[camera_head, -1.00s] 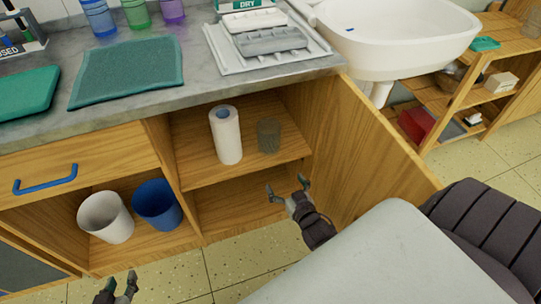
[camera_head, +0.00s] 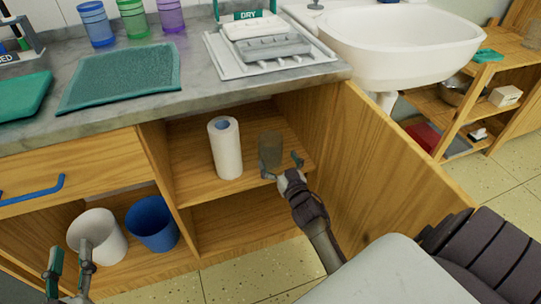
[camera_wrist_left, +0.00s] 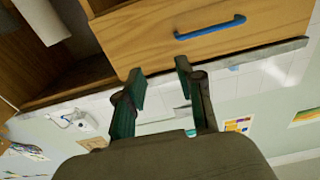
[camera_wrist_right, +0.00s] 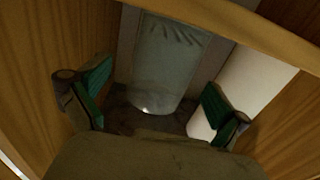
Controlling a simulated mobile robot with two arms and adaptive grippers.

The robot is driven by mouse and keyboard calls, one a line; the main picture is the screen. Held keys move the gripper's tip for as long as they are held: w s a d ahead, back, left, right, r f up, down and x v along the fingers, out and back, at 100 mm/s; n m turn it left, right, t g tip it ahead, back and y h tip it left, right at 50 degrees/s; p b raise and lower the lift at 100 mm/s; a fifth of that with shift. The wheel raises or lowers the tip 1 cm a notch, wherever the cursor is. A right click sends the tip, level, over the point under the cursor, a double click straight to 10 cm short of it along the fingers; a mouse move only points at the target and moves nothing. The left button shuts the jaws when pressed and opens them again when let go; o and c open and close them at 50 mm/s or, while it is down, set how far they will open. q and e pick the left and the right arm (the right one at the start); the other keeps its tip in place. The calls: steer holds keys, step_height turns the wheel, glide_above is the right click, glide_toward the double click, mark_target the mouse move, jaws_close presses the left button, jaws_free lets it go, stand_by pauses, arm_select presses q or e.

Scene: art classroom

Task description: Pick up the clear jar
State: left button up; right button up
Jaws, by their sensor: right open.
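The clear jar (camera_head: 270,146) stands upright on the upper shelf inside the open cabinet, to the right of a paper towel roll (camera_head: 226,148). My right gripper (camera_head: 282,168) is open at the front of that shelf, just in front of the jar. In the right wrist view the jar (camera_wrist_right: 168,65) shows between and beyond the two open fingers (camera_wrist_right: 152,105), with no visible contact. My left gripper (camera_head: 70,262) is open and empty, low at the left in front of the white bin. It also shows in the left wrist view (camera_wrist_left: 155,85).
The open cabinet door (camera_head: 385,165) stands to the right of my right arm. A white bin (camera_head: 110,240) and a blue bin (camera_head: 153,222) stand in the lower left compartment. The countertop (camera_head: 205,95) holds a green mat (camera_head: 120,77) and a drying rack (camera_head: 265,50).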

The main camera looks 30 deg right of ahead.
mark_target(266, 143)
steer(key=x, duration=0.1)
steer(key=b+x, duration=0.1)
steer(key=x, duration=0.2)
steer(key=shift+w+a+f+b, duration=0.2)
steer(key=shift+w+b, duration=0.05)
steer(key=shift+b, duration=0.1)
arm_select(q)
step_height(266, 143, up, 7)
steer(key=s+t+h, duration=0.1)
steer(key=t, duration=0.4)
steer(key=shift+s+d+r+h, duration=0.15)
steer(key=shift+s+d+h, duration=0.2)
steer(key=shift+s+h, duration=0.05)
arm_select(e)
steer(key=shift+w+r, duration=0.1)
steer(key=shift+w, duration=0.1)
steer(key=c, duration=1.2)
steer(key=shift+o, duration=0.2)
